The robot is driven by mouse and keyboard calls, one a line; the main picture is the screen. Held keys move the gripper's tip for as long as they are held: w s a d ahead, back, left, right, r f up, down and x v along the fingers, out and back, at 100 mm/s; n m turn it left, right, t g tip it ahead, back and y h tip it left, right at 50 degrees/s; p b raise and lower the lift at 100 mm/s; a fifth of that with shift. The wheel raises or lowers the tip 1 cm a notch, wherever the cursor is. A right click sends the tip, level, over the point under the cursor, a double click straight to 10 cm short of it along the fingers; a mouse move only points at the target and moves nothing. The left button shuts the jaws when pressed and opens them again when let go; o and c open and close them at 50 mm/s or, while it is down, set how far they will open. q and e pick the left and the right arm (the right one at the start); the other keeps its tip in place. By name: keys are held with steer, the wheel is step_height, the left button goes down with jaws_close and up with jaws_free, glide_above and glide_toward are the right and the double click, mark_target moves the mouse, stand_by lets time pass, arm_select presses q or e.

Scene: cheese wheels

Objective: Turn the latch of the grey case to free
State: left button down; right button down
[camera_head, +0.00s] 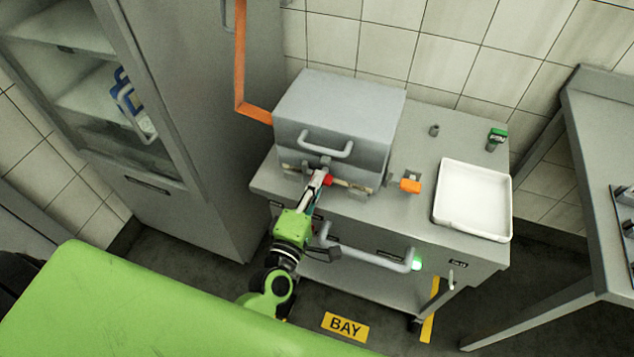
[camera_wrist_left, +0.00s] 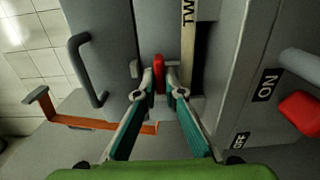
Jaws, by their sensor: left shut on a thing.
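The grey case (camera_head: 338,115) stands shut on the grey cart, with a bar handle (camera_head: 326,145) on its front. Its red latch (camera_head: 328,181) is low on the front face, by a pale strip. My left gripper (camera_head: 322,176) reaches up to it from the front. In the left wrist view the two fingertips (camera_wrist_left: 159,82) are closed around the red latch (camera_wrist_left: 158,72), one on each side. The gripper partly hides the latch in the head view. My right gripper is not in view.
The cart top (camera_head: 415,150) holds an orange block (camera_head: 410,186), a white tray (camera_head: 474,200) and a small green-topped item (camera_head: 496,138).

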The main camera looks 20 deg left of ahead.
arm_select(q)
steer(key=c, duration=2.1)
jaws_free()
steer(key=shift+c, duration=0.2)
steer(key=shift+s, duration=0.1)
steer(key=s, duration=1.1)
steer(key=shift+s+a, duration=0.2)
steer(key=shift+s, duration=0.2)
